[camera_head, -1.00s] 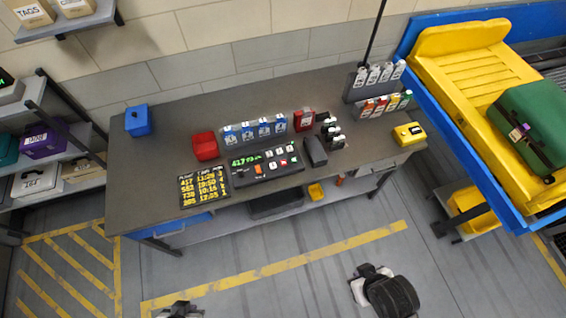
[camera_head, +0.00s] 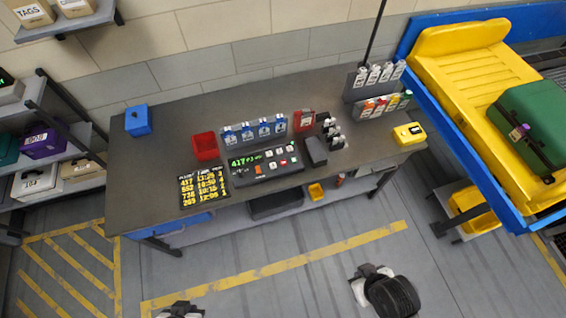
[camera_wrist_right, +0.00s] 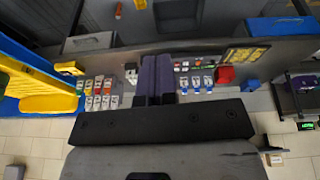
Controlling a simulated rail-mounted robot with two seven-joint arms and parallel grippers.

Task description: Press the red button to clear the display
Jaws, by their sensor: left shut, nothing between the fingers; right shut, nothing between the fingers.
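A dark console (camera_head: 240,179) lies on the workbench. My right gripper (camera_head: 370,271) is in front of the bench, apart from the console. Its purple fingers (camera_wrist_right: 158,68) are shut and empty in the right wrist view. My left gripper (camera_head: 180,308) is at the bottom edge, partly cut off, shut and well away from the bench.
A black board with yellow flight lines (camera_head: 203,185) lies left of the console. A red bin (camera_head: 205,146), a blue tag rack (camera_head: 254,132) and a dark block (camera_head: 316,151) stand close around it. A yellow tray conveyor (camera_head: 470,65) is at right. The floor before the bench is clear.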

